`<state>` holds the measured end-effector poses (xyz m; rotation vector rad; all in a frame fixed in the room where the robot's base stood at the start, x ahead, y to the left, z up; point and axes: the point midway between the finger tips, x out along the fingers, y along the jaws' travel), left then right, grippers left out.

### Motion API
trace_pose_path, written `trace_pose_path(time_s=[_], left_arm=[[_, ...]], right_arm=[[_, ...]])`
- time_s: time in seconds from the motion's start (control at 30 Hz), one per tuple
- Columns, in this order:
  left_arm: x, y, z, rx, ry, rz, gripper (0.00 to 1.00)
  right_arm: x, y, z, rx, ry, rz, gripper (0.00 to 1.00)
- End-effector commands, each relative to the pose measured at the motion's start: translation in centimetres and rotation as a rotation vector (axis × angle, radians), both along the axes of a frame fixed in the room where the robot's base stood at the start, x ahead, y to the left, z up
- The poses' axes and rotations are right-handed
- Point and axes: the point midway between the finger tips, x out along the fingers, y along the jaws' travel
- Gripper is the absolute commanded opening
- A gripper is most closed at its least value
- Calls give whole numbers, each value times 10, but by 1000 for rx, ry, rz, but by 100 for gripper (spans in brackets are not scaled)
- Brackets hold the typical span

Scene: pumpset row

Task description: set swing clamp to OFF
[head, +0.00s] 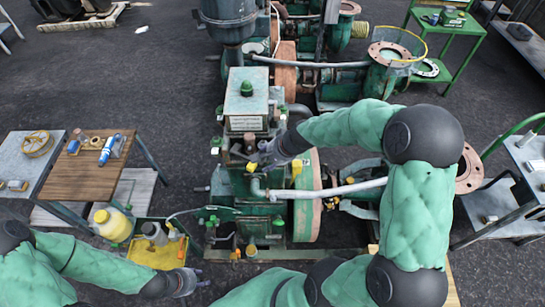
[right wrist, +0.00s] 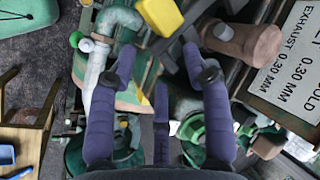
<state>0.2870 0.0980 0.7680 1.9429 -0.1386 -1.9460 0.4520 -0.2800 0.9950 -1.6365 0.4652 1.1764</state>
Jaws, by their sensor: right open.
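The green pump set (head: 252,125) stands in the middle of the head view. I cannot tell for sure which of its parts is the swing clamp. A yellow-ended part (head: 253,167) sits beside my right gripper (head: 268,158); in the right wrist view a yellow block (right wrist: 160,14) and a brown cylinder (right wrist: 250,43) lie just beyond the fingertips. My right gripper (right wrist: 160,58) is open, its purple fingers apart, with nothing visibly held. My left gripper (head: 195,282) is low in the head view, away from the pump set; its jaws are too small to read.
A white label plate (right wrist: 293,65) and a pale bent pipe (right wrist: 108,40) are close to the right fingers. A yellow tray (head: 157,254) with bottles stands near my left gripper. A wooden-topped table (head: 85,175) is at left, a green cart (head: 450,30) at the back right.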

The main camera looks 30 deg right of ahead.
Motion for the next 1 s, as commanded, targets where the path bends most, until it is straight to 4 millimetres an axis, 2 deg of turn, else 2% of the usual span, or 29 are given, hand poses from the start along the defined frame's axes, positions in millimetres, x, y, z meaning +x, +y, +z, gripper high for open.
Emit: trace_pose_path(time_s=[0.1,0.4,0.43,0.6,0.67,0.7,0.8,1.0], left_arm=[[0,0,-2,0,0,0,40],[0,0,-1,0,0,0,40],[0,0,-1,0,0,0,40],[0,0,-1,0,0,0,40],[0,0,-1,0,0,0,40],[0,0,-1,0,0,0,40],[0,0,-2,0,0,0,40],[0,0,-2,0,0,0,40]], right_arm=[[3,2,-6,0,0,1,49],[4,2,-7,0,0,1,49],[4,2,-7,0,0,1,46],[4,2,-7,0,0,1,0],[3,2,-7,0,0,2,0],[4,2,-7,0,0,2,22],[3,3,-7,-1,0,3,0],[3,3,-7,0,0,4,0]])
